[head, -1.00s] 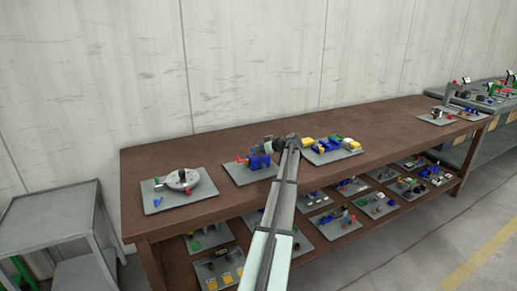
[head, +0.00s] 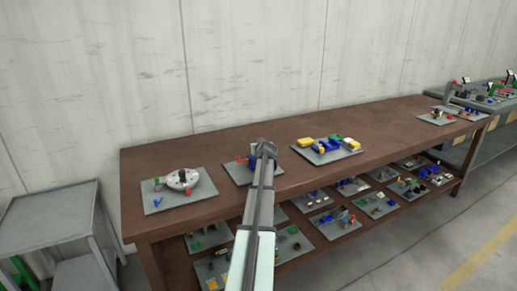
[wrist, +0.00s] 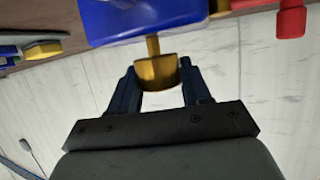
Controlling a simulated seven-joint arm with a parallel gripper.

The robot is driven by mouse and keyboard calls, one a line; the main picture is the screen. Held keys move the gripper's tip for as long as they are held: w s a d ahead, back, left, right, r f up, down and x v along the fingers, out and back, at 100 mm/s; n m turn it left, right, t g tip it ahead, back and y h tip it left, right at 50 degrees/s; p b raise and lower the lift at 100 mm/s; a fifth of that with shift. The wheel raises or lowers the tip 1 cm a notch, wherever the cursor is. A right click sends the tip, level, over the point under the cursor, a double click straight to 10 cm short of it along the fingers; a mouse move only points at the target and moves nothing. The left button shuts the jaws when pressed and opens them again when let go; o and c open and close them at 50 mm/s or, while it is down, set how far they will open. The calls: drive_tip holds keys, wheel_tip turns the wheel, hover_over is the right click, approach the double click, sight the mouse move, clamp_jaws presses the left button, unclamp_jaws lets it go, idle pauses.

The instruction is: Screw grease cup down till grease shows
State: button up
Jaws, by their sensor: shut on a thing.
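The brass grease cup (wrist: 156,72) shows in the wrist view, on a thin brass stem against a blue block (wrist: 140,18). My gripper (wrist: 158,78) has its two dark fingers on either side of the cup and is shut on it. The fingers hide the cup's sides, and I cannot make out any grease. In the head view my gripper (head: 265,147) is over the second plate from the left and hides the cup and most of the blue block.
A red knob (wrist: 291,18) sits to the right of the blue block. Bare bench lies between the plates.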

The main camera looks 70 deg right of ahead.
drive_tip(key=shift+d+r+m+g+h, duration=0.15)
drive_tip(key=shift+m+g+h, duration=0.25)
drive_tip(key=shift+m+g, duration=0.35)
drive_tip(key=o, duration=1)
drive_tip(key=shift+a, duration=0.2)
drive_tip(key=v, duration=1.3)
drive_tip(key=shift+s+a+r, duration=0.1)
drive_tip(key=shift+s+a, duration=0.05)
drive_tip(key=shift+a, duration=0.1)
